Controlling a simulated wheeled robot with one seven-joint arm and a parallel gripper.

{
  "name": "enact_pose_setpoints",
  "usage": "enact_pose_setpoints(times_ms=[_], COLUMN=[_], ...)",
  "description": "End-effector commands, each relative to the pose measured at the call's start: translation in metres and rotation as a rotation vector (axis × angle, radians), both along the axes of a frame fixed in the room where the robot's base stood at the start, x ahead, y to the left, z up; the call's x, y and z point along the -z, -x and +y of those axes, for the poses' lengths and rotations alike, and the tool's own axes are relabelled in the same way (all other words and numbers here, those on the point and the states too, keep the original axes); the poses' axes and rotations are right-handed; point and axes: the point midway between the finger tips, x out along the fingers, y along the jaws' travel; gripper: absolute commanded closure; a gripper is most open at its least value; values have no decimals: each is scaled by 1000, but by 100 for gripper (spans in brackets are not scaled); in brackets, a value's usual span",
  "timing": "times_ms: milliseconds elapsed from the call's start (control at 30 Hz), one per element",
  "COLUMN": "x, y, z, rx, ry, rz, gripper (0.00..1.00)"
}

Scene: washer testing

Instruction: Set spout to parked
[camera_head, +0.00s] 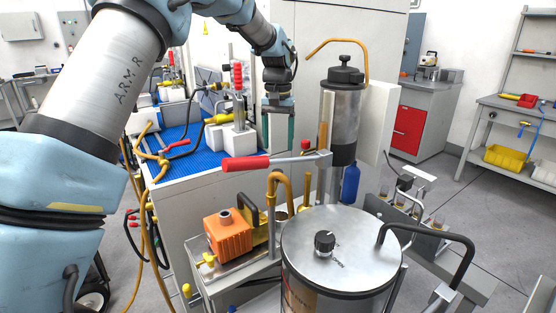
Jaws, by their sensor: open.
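My gripper (279,146) points down in the upper middle, its two dark green fingers apart with nothing seen between them. To its right stands a metal cylinder (341,110) with a black cap. A thin, bent, orange-yellow tube (345,41), which looks like a spout, arches over the cap, its free end toward the left. A thicker yellow bent pipe (272,182) rises below my gripper, and a black bent tube (440,234) rises at the right of the round drum lid (350,265). I cannot tell for certain which one is the spout. My gripper appears apart from all of them.
A red-handled lever (247,163) sticks out left from the cylinder, below my gripper. An orange block (228,235) sits on a metal tray. The lid carries a black knob (324,243). A blue-topped bench (190,150) stands behind left. Free floor (500,230) lies at the right.

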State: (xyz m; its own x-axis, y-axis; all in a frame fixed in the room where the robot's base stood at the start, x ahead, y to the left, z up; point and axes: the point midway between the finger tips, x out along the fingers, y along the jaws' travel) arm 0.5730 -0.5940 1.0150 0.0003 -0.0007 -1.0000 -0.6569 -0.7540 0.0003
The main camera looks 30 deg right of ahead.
Motion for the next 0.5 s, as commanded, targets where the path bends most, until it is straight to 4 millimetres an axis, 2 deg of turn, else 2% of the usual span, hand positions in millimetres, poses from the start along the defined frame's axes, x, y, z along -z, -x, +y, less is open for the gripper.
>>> enact_pose_setpoints(times_ms=[100, 200, 500], x=[-14, -21, -24], y=[0, 0, 0], z=[-1, 0, 0], rx=[0, 0, 0], ry=[1, 0, -1], rz=[-2, 0, 1], gripper=[29, 29, 29])
